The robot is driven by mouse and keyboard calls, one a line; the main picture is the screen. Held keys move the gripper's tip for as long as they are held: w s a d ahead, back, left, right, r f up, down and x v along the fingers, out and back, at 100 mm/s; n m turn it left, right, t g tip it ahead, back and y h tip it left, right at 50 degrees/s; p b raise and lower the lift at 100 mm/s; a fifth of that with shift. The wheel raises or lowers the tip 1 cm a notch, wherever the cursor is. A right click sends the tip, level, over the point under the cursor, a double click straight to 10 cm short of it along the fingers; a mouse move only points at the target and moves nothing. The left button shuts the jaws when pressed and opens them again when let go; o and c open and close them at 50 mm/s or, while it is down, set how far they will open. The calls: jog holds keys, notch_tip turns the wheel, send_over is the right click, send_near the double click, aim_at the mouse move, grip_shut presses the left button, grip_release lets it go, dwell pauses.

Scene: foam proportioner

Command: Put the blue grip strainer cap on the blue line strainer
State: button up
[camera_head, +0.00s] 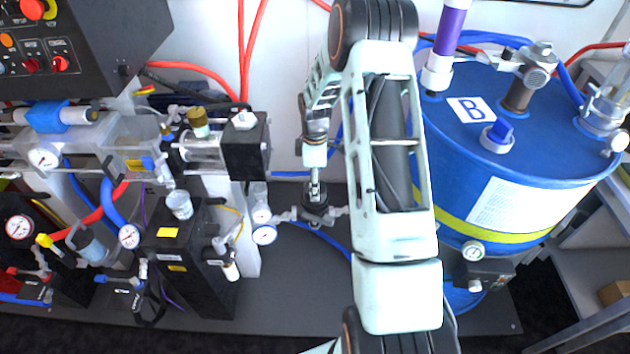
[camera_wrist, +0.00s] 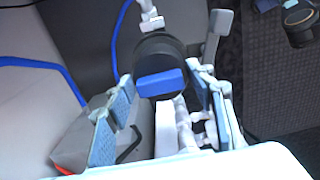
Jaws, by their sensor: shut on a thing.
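The strainer cap (camera_wrist: 160,52), black and round with a raised blue bar grip, shows in the wrist view between the two fingertips of my gripper (camera_wrist: 160,82). The gripper is shut on it, one pad at each side. In the head view my gripper (camera_head: 315,190) points down at a dark round fitting (camera_head: 317,211) with pale metal arms on both sides, which seems to be the line strainer. A pale metal fitting (camera_wrist: 150,16) shows just beyond the cap in the wrist view. The cap hides what lies under it, so I cannot tell whether it is seated.
Gauges (camera_head: 264,235) stand close left of the dark fitting. A black box unit (camera_head: 190,260) and a clear cylinder with a black block (camera_head: 245,148) are further left. A blue drum (camera_head: 450,140) marked B stands right of my arm. Grey floor in front is clear.

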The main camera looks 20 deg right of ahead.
jog(key=shift+f+b, duration=0.4)
jog(key=shift+f, duration=0.25)
dwell(0.3)
jog(key=o, duration=1.4)
jog(key=shift+c, duration=0.2)
